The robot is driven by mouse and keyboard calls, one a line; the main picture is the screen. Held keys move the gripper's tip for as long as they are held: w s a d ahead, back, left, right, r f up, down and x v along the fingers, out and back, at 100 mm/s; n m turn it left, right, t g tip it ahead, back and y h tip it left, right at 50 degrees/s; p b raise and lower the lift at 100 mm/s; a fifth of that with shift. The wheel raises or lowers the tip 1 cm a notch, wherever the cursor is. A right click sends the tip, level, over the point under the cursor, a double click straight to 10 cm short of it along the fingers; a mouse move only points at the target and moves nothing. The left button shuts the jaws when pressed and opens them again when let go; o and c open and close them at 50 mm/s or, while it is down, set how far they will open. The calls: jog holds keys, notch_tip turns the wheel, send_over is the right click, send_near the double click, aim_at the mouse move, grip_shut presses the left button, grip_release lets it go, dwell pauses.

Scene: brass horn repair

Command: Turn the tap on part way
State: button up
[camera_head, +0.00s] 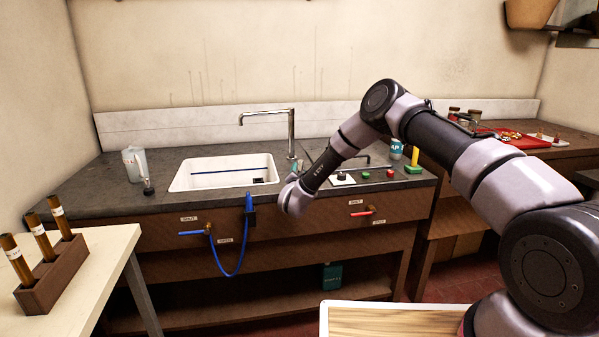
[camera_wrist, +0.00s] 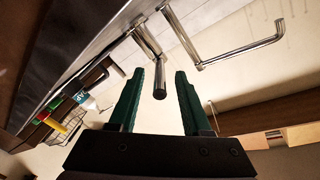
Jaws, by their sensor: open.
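The tap (camera_head: 291,140) is a tall chrome pipe with a long level spout, standing behind the sink. In the wrist view its bent spout (camera_wrist: 240,55) shows at upper right. A short round metal bar (camera_wrist: 158,80), which looks like the tap's lever, reaches between my fingers. My gripper (camera_wrist: 160,82) is open, with one green finger on each side of the bar and visible gaps. In the head view my gripper (camera_head: 298,165) is small and partly hidden by my wrist, near the tap's base. The lever is hard to make out there.
The white sink (camera_head: 180,182) is left of my wrist. A blue lever (camera_head: 191,233) and a red lever (camera_head: 362,213) are on the cabinet front, with SHUT and OPEN labels.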

jog(key=shift+w, duration=0.35)
grip_shut()
dwell(1.2)
